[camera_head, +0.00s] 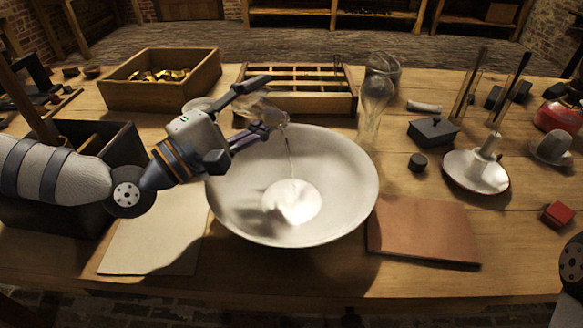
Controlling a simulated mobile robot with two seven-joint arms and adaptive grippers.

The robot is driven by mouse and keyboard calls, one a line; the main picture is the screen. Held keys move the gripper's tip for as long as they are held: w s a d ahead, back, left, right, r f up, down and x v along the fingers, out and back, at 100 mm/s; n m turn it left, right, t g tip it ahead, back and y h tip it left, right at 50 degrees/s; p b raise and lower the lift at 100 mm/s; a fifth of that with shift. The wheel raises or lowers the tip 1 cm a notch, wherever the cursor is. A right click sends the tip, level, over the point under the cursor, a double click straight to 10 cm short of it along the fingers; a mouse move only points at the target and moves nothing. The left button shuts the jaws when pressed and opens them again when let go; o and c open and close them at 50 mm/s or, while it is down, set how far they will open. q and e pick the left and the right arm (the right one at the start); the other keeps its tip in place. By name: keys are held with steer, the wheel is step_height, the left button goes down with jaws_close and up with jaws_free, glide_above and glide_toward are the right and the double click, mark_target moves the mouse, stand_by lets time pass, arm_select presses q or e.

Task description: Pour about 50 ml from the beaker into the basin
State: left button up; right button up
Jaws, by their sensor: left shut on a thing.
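A wide pale basin (345,190) stands on the middle of the wooden table. My left gripper (260,105) is above the basin's back left rim, shut on a clear glass beaker (262,107). The beaker is tilted to the right, and the gripper's fingers partly cover it. A thin stream of liquid (289,152) falls from the beaker's lip into the basin. A bright pool (292,201) lies in the basin's bottom. I cannot read the beaker's level. My right gripper is not in view; only a dark part shows at the right edge.
A wooden box with gold pieces (125,96) and a slatted wooden rack (310,104) stand behind. A glass vessel (375,100) is behind the basin. A brown board (423,230) lies right, a pale sheet (150,240) left. A candle dish (470,180) stands farther right.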

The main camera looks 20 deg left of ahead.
arm_select(q)
steer(key=shift+s+d+r+m, duration=0.1)
steer(key=shift+d+m, duration=0.05)
steer(key=shift+m, duration=0.15)
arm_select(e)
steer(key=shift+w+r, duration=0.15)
arm_select(q)
steer(key=shift+w+a+f+n+b, duration=0.35)
steer(key=shift+a+f+n, duration=0.2)
steer(key=shift+f+n, duration=0.15)
step_height(320, 180, up, 2)
steer(key=n+y, duration=0.1)
steer(key=n, duration=0.2)
steer(key=shift+a+p, duration=0.1)
steer(key=shift+p, duration=0.25)
steer(key=shift+r+n, duration=0.15)
steer(key=shift+n, duration=0.35)
steer(key=shift+f+n+y+b, duration=0.35)
steer(key=shift+f+n, duration=0.35)
steer(key=shift+n, duration=0.3)
steer(key=shift+w+f+n+y, duration=0.1)
steer(key=shift+f+n+y, duration=0.15)
steer(key=shift+n, duration=0.35)
steer(key=shift+r, duration=0.2)
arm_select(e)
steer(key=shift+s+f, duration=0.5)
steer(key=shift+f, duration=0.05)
arm_select(q)
steer(key=shift+t, duration=0.3)
